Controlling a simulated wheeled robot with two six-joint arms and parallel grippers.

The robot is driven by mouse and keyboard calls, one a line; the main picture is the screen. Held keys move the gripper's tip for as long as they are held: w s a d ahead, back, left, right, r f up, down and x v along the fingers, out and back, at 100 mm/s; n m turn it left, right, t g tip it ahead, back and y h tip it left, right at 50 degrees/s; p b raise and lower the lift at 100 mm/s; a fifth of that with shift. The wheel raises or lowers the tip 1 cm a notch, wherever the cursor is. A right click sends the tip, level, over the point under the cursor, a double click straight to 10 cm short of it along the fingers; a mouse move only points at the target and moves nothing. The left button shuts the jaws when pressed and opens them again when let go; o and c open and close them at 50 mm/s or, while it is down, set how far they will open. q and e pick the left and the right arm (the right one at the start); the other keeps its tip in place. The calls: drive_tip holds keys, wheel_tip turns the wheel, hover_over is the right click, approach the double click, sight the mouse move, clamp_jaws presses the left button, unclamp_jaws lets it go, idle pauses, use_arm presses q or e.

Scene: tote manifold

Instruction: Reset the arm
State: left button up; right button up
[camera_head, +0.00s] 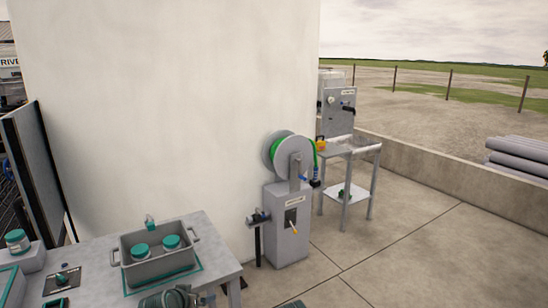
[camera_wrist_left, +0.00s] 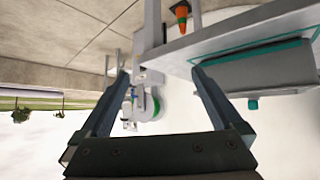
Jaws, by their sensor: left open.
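My left arm shows at the bottom edge of the head view, with its gripper (camera_head: 204,299) low at the table's front right corner and partly cut off. In the left wrist view the two fingers of this gripper (camera_wrist_left: 160,74) stand wide apart with nothing between them. A grey tote (camera_head: 130,273) with two teal-lidded jars stands on the table (camera_head: 100,285), apart from the gripper. The tote also shows in the wrist view (camera_wrist_left: 270,76), which is upside down. My right gripper is not in view.
A hose reel (camera_head: 289,157) on a grey cabinet (camera_head: 287,235) stands right of the table. A steel stand (camera_head: 347,150) is farther back. Another jar (camera_head: 16,241) sits at far left. A pale wall (camera_head: 170,110) rises behind the table. Paved floor is open at right.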

use_arm(q)
drive_tip(key=s+d+m+g+y+p, duration=0.2)
drive_tip(key=s+d+g+p, duration=0.5)
drive_tip(key=s+d, duration=0.9)
drive_tip(key=s+m+g, duration=0.1)
drive_tip(key=s+g, duration=0.1)
drive_tip(key=g, duration=0.1)
drive_tip(key=shift+s+d+r+y, duration=0.25)
drive_tip(key=shift+s+d+y, duration=0.1)
drive_tip(key=shift+s+y, duration=0.05)
